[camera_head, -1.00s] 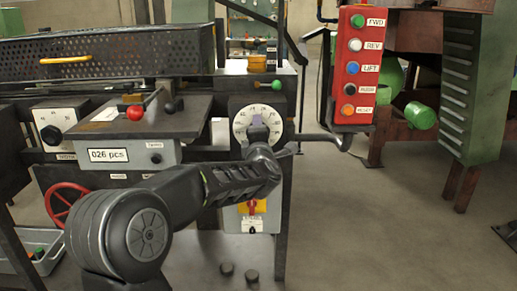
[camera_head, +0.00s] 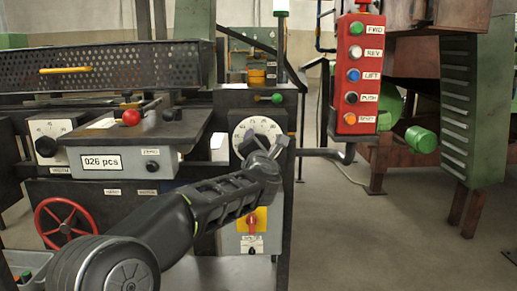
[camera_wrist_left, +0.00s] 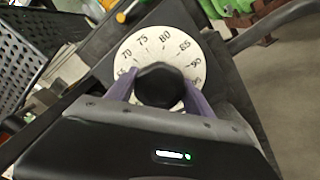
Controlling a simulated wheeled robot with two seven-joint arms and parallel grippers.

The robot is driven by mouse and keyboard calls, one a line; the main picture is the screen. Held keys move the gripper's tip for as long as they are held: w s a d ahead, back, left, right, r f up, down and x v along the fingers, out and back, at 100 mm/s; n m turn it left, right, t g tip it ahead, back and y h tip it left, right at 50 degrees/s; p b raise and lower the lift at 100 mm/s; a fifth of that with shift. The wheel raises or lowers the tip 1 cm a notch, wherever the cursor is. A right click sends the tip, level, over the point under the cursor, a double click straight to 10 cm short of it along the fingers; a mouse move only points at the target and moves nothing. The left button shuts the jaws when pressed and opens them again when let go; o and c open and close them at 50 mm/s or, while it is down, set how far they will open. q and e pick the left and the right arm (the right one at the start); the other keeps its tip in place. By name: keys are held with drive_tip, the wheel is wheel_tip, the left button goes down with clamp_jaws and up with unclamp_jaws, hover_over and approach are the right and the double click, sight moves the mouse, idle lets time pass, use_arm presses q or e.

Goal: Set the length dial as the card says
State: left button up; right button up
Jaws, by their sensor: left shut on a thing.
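The length dial (camera_head: 256,124) is a round white plate with a number scale on the front of the dark machine. In the left wrist view its face (camera_wrist_left: 160,43) shows marks around 70, 75, 80, 85 and 90. A black knob (camera_wrist_left: 159,84) sits at its centre. My left gripper (camera_head: 262,146) covers the lower part of the dial in the head view. In the wrist view its purple fingers (camera_wrist_left: 161,92) are closed on both sides of the knob. The knob's pointer cannot be made out. A white paper (camera_head: 101,124) lies on the sloped desk; its writing is unreadable. My right gripper is out of view.
A red button pendant (camera_head: 358,75) hangs right of the dial. A green-knobbed lever (camera_head: 277,97) sticks out above it. A yellow plate with a red switch (camera_head: 252,221) is below. A counter box (camera_head: 121,164) and red handwheel (camera_head: 67,221) are left.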

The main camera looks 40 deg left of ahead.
use_arm(q)
drive_tip(key=o, duration=1.4)
drive_tip(key=shift+c, duration=0.2)
drive_tip(key=v, duration=0.7)
drive_tip(key=shift+s+d, duration=0.25)
drive_tip(key=shift+s, duration=0.05)
